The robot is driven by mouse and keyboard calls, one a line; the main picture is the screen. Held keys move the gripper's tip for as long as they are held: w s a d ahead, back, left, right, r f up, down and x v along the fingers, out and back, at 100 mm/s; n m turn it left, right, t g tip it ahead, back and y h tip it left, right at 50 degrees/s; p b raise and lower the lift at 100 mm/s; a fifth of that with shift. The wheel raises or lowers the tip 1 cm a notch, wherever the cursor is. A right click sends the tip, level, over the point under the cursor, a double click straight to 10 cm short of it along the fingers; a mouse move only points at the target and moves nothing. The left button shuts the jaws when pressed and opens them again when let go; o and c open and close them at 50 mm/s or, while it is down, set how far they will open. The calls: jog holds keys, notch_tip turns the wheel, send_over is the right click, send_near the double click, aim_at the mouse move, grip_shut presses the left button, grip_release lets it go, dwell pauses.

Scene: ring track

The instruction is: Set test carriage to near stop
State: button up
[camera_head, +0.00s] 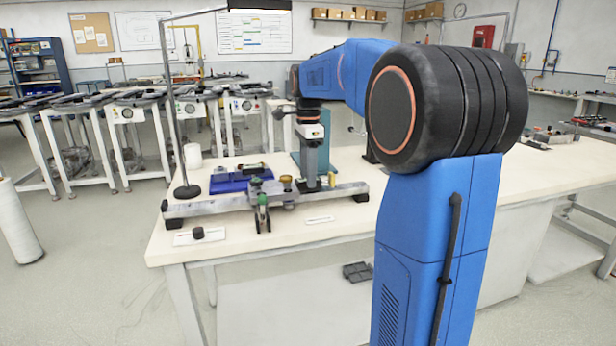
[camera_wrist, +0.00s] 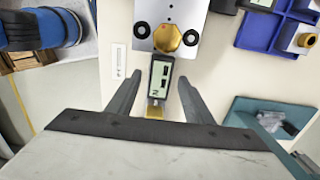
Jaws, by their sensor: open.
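A grey metal rail (camera_head: 222,203) on black feet lies along the front of the pale workbench. Low metal parts sit near its middle, with a green-and-black part (camera_head: 262,212) at the front; I cannot tell for sure which piece is the test carriage. My gripper (camera_head: 313,186) points down over the right half of the rail. In the wrist view my gripper (camera_wrist: 158,95) is open, its fingers on either side of a small digital readout (camera_wrist: 161,75). The readout lies beside a metal block (camera_wrist: 147,12) with a brass hexagonal part (camera_wrist: 168,38). Contact with the fingers is not visible.
A blue tray (camera_head: 230,184) lies behind the rail, near a lamp pole with a black base (camera_head: 187,191). A small black knob (camera_head: 198,232) stands at the front left on a white plate. The bench's front strip is mostly clear.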

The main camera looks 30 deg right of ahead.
jog(key=shift+f, duration=0.6)
grip_shut()
jog(key=s+d, duration=0.1)
jog(key=d, duration=0.3)
jog(key=s+d, duration=0.1)
jog(key=d, duration=0.3)
jog(key=s+d, duration=0.1)
jog(key=d, duration=0.3)
jog(key=shift+s+d+r, duration=0.1)
jog(key=shift+s+d, duration=0.1)
jog(key=shift+s, duration=0.05)
grip_release()
jog(key=shift+d, duration=0.15)
notch_tip(320, 180, up, 17)
jog(key=shift+r, duration=0.15)
